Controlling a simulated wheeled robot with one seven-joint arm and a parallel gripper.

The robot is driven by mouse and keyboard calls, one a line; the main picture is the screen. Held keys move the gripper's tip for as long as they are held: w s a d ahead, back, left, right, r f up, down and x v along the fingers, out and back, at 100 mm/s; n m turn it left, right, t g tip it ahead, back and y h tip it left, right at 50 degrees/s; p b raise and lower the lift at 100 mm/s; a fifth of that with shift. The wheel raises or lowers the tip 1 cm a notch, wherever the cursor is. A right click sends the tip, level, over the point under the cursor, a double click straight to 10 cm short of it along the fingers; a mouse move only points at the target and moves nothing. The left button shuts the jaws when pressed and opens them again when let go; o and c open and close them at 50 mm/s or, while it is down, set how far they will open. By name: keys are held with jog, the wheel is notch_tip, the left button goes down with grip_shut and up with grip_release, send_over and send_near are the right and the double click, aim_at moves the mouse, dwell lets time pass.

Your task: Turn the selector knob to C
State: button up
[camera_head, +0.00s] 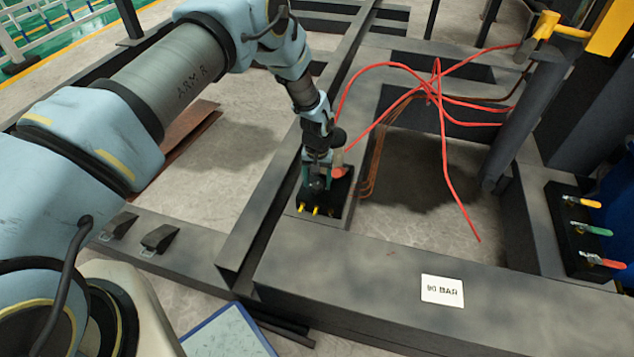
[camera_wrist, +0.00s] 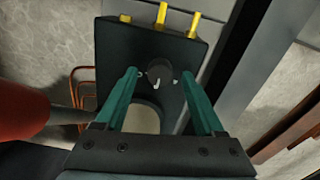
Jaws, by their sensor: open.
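A black control box (camera_head: 343,187) sits on the dark steel frame; it fills the upper middle of the wrist view (camera_wrist: 118,45). Its round dark selector knob (camera_wrist: 158,72) carries a small white pointer, which points down in that view. I cannot read any position letters around it. My gripper (camera_head: 316,186) is over the box, pointing down. In the wrist view its two teal fingers (camera_wrist: 159,76) are open, one on each side of the knob, with visible gaps to it. I cannot tell how far the tips are above the panel. In the head view the gripper hides the knob.
A valve block with coloured levers (camera_head: 580,230) stands at the right.

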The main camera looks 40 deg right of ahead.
jog(key=shift+f, duration=0.35)
jog(key=shift+c, duration=0.4)
grip_shut()
